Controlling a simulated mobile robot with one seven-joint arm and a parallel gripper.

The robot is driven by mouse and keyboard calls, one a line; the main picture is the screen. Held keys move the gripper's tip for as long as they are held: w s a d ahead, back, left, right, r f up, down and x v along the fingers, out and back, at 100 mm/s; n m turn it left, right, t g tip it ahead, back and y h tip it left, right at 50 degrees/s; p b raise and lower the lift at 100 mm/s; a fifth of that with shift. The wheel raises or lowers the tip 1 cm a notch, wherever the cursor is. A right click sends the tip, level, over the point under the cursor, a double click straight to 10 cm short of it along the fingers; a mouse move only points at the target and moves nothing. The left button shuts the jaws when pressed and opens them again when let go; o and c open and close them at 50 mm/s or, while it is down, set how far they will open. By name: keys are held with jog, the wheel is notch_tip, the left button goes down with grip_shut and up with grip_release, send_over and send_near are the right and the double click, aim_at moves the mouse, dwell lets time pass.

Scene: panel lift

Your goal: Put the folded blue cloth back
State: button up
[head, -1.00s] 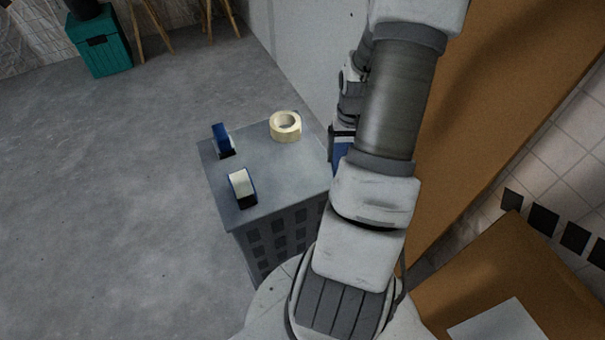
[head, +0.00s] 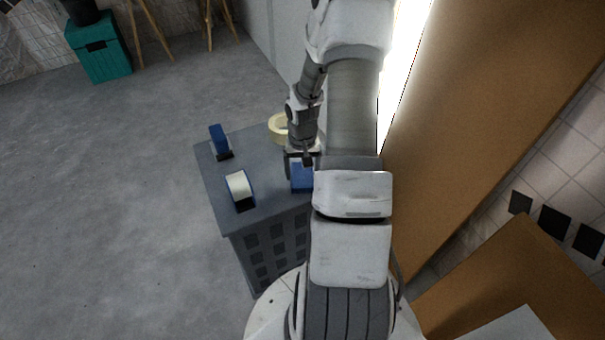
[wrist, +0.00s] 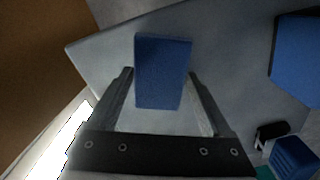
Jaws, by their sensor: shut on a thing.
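The folded blue cloth (head: 302,180) is a small blue block over the right part of the grey cabinet top (head: 268,195). In the wrist view the cloth (wrist: 163,72) stands between the two fingers. My gripper (wrist: 161,80) is shut on it. In the head view my gripper (head: 301,163) is partly hidden by my own arm, which also covers the right edge of the cabinet. I cannot tell whether the cloth touches the top.
A cream tape roll (head: 278,128) lies at the back, partly hidden by my arm. A tall brown panel (head: 480,130) rises on the right. Open floor lies left.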

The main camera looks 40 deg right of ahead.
aim_at(302, 175)
jog(key=shift+f, duration=0.15)
jog(key=o, duration=1)
notch_tip(302, 175, up, 12)
jog(key=p, duration=0.3)
